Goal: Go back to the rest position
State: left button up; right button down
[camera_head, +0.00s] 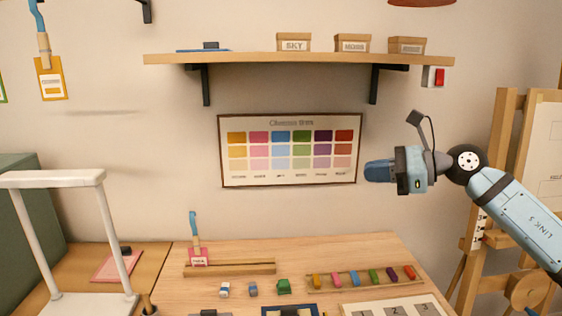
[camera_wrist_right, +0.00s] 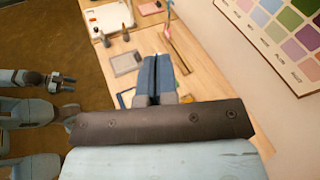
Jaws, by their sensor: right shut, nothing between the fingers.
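My right gripper (camera_head: 372,171) is raised in front of the wall at the right edge of the colour chart, pointing left, well above the table. In the right wrist view its two blue fingers (camera_wrist_right: 156,76) lie together with nothing between them. My left gripper (camera_wrist_right: 62,82) shows small at the left of the right wrist view, its two fingers apart and empty, over the brown floor. It is out of the head view. The table (camera_head: 340,250) lies below the right gripper, and nothing touches the gripper.
A wall shelf (camera_head: 300,59) with labelled boxes hangs above the colour chart (camera_head: 290,150). An easel (camera_head: 492,170) stands behind my right arm. A white frame (camera_head: 55,180) stands at the left. Several coloured pigment blocks sit on a wooden rack (camera_head: 345,287). The air around the gripper is clear.

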jog(key=s+a+f+m+t+p, duration=0.1)
jog(key=s+f+m+t, duration=0.25)
jog(key=f+m, duration=0.55)
jog(key=s+a+f+m+t+h, duration=0.1)
jog(key=s+f+m+t, duration=0.25)
jog(key=f+m, duration=0.55)
jog(key=s+a+f+m+t+p, duration=0.1)
jog(key=s+f+m+t, duration=0.25)
jog(key=f+m, duration=0.6)
jog(key=s+d+f+m+g+h+p, duration=0.1)
jog(key=s+f+m+h, duration=0.4)
jog(key=s+f+m, duration=0.5)
jog(key=s+d+f+m+g+h, duration=0.2)
jog(key=s+f+m+g+h, duration=0.2)
jog(key=s+f+m, duration=0.7)
jog(key=shift+s+d+f+m+h+p, duration=0.15)
jog(key=shift+s+d+m+h+p, duration=0.3)
jog(key=shift+s, duration=0.5)
